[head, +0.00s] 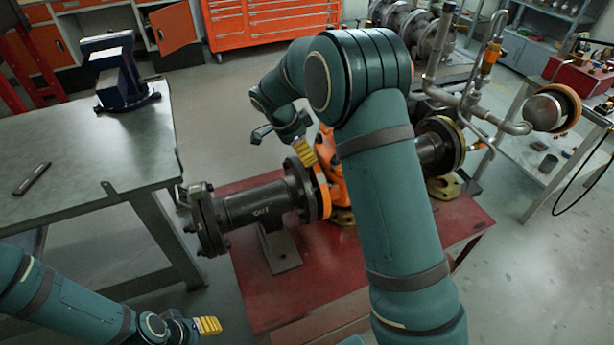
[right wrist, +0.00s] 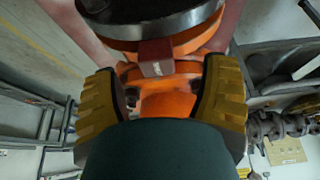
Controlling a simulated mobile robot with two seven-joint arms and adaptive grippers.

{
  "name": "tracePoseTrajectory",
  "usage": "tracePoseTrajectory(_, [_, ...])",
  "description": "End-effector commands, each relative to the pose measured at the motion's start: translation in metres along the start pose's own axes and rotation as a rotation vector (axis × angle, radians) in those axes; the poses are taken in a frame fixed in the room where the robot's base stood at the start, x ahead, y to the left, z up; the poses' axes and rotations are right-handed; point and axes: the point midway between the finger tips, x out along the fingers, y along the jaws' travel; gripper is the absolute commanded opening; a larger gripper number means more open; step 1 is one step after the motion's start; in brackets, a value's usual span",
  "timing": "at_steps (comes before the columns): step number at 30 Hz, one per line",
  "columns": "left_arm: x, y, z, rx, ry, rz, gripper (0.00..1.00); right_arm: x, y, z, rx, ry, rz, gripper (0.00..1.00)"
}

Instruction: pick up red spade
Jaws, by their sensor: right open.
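A small red tab with pale marking (right wrist: 156,58) shows in the right wrist view, under a dark round flange (right wrist: 150,18) and against orange valve parts (right wrist: 168,104). It looks like part of the red spade, but I cannot be sure. In the head view I cannot pick out the spade; my right arm hides much of the valve. My right gripper (head: 304,152) is open by the left pipe flange, its yellow fingers (right wrist: 160,92) on either side of the tab's line, empty. My left gripper (head: 208,325) is low at left, away from the valve; its opening is unclear.
The black pipe (head: 255,205) and orange valve stand on a red table (head: 320,292). A grey workbench (head: 95,150) with a blue vise (head: 118,78) is at left. A side table with parts (head: 535,165) is at right. The floor between is clear.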

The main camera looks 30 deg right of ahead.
Motion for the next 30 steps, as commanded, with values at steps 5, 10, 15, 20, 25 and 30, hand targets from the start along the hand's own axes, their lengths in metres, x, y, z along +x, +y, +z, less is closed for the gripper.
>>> tracePoseTrajectory(5, [0.007,-0.003,-0.001,0.000,0.003,0.000,0.47,0.029,0.003,0.002,0.000,0.000,0.002,0.73])
tracePoseTrajectory(10, [0.008,-0.003,-0.001,0.001,0.004,0.000,0.47,0.035,0.003,0.002,0.000,-0.001,0.000,0.73])
tracePoseTrajectory(15, [0.007,-0.003,-0.001,0.000,0.004,0.000,0.47,0.034,0.003,0.002,0.000,-0.001,0.000,0.64])
tracePoseTrajectory(20, [0.007,-0.003,-0.001,0.001,0.004,0.000,0.47,0.034,0.003,0.002,-0.001,-0.001,0.000,0.08])
tracePoseTrajectory(25, [0.007,-0.003,-0.001,0.000,0.004,0.000,0.47,0.034,0.003,0.002,-0.001,0.000,0.000,0.00])
tracePoseTrajectory(30, [0.008,-0.003,-0.001,0.000,0.004,0.000,0.47,0.034,0.003,0.002,0.000,0.000,0.000,0.00])
